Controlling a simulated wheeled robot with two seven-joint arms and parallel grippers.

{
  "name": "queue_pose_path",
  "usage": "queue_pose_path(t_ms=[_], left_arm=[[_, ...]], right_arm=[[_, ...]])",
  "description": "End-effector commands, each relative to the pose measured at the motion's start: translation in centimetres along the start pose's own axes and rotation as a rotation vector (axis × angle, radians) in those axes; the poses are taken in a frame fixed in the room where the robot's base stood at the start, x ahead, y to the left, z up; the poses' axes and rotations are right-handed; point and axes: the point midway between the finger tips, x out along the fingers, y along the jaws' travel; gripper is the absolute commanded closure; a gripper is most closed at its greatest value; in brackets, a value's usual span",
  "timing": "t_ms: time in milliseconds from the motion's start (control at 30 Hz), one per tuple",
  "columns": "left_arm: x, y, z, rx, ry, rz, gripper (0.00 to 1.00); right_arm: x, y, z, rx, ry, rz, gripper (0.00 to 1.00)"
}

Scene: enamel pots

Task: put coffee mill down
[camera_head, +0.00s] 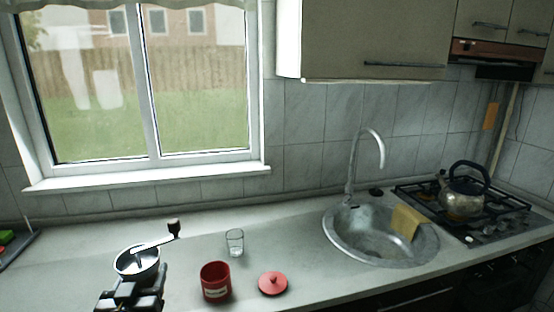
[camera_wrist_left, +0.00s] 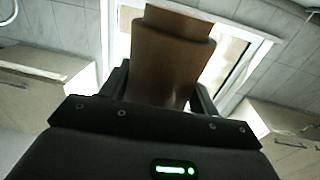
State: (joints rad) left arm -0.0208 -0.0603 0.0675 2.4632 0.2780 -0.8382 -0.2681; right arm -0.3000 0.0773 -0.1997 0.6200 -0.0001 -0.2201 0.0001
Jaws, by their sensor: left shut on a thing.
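The coffee mill (camera_head: 138,262) is at the lower left of the head view, with a metal bowl top, a crank arm and a dark wooden knob. My left gripper (camera_head: 132,293) is shut on it, in front of its body. In the left wrist view the mill's brown wooden body (camera_wrist_left: 168,65) stands between the fingers of the left gripper (camera_wrist_left: 163,90). The mill's base is hidden in the head view, so I cannot tell whether it touches the counter (camera_head: 185,245). My right gripper is not in view.
A red canister (camera_head: 215,282) stands right of the mill, its red lid (camera_head: 273,284) beside it. A glass (camera_head: 235,242) stands behind them. The sink (camera_head: 375,235) and a kettle (camera_head: 463,193) on the stove are farther right. Free counter lies behind the mill.

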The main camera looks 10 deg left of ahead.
Motion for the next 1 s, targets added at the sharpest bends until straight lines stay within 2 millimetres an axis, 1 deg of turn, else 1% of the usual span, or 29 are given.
queue_pose_path(t_ms=[33, 100, 133, 200, 300, 333, 400, 500, 767, 867, 933, 1000], left_arm=[[-0.6, 2.2, 0.5, 0.001, -0.001, 0.051, 0.77], [-1.5, 5.0, 1.2, 0.001, -0.001, 0.117, 0.77], [-1.9, 6.0, 1.6, 0.001, -0.001, 0.141, 0.77], [-2.8, 8.1, 2.2, 0.001, -0.001, 0.191, 0.77], [-3.8, 9.9, 3.1, 0.000, 0.001, 0.237, 0.77], [-4.0, 10.3, 3.3, 0.000, 0.002, 0.246, 0.77], [-4.4, 10.7, 3.8, 0.001, 0.002, 0.257, 0.77], [-4.5, 10.6, 4.1, 0.000, 0.003, 0.256, 0.77], [-4.5, 10.6, 4.0, -0.001, 0.004, 0.255, 0.77], [-4.3, 10.6, 3.6, -0.001, 0.007, 0.254, 0.77], [-3.8, 10.1, 3.0, -0.002, 0.008, 0.240, 0.77], [-3.1, 8.9, 2.3, -0.002, 0.010, 0.211, 0.77]], right_arm=[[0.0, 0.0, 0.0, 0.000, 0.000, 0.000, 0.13], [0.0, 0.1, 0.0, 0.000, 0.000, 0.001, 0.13], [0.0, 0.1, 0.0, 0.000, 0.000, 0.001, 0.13], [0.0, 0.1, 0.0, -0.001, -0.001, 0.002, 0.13], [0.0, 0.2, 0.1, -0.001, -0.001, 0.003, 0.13], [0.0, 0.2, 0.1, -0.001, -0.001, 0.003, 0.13], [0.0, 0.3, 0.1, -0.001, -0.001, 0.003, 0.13], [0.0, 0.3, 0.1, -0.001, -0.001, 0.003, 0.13], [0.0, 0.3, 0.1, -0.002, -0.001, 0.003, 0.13], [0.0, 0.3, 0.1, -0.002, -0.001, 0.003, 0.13], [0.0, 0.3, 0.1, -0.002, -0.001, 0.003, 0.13], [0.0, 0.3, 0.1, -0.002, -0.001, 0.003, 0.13]])
